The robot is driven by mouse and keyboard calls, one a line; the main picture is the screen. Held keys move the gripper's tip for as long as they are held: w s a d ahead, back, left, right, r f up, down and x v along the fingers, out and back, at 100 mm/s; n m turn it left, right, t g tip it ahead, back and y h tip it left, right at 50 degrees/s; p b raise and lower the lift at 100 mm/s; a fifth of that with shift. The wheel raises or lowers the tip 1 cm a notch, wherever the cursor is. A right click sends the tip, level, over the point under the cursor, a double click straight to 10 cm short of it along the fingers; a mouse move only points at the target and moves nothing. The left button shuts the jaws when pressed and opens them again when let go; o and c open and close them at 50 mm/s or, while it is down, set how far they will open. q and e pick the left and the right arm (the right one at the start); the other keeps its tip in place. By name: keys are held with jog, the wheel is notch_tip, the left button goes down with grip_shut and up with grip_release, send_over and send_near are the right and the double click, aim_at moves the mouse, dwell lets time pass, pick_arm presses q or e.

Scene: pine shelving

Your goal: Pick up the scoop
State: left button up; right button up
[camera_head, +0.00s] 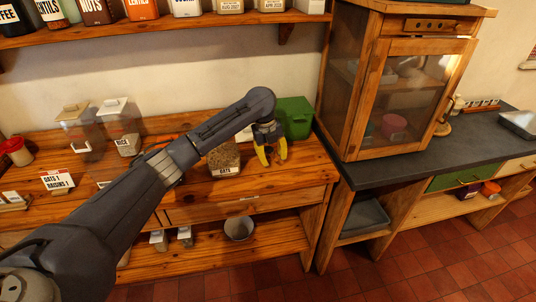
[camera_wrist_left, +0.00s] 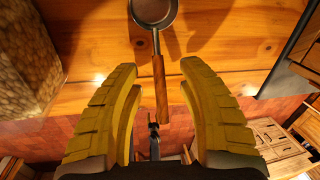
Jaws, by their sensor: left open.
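The scoop (camera_wrist_left: 158,72) has a round metal bowl and a wooden handle. In the left wrist view it lies on the wooden worktop, with the bowl away from me and the handle pointing toward my gripper. I cannot make it out in the head view. My left gripper (camera_head: 274,160) has yellow fingers and points down over the worktop near its front edge. In the left wrist view the fingers (camera_wrist_left: 158,68) are apart, one on each side of the handle's line, with nothing held between them. My right gripper is not in view.
An oats container (camera_head: 223,159) stands just left of my gripper, and a green box (camera_head: 294,116) is behind it to the right. A rice container (camera_head: 127,145) stands further left. A wooden cabinet (camera_head: 366,90) rises at the right. A shelf of jars (camera_head: 240,19) runs above.

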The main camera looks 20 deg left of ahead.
pick_arm(q)
jog(key=shift+f, duration=0.1)
jog(key=shift+c, duration=0.3)
grip_shut()
dwell(0.4)
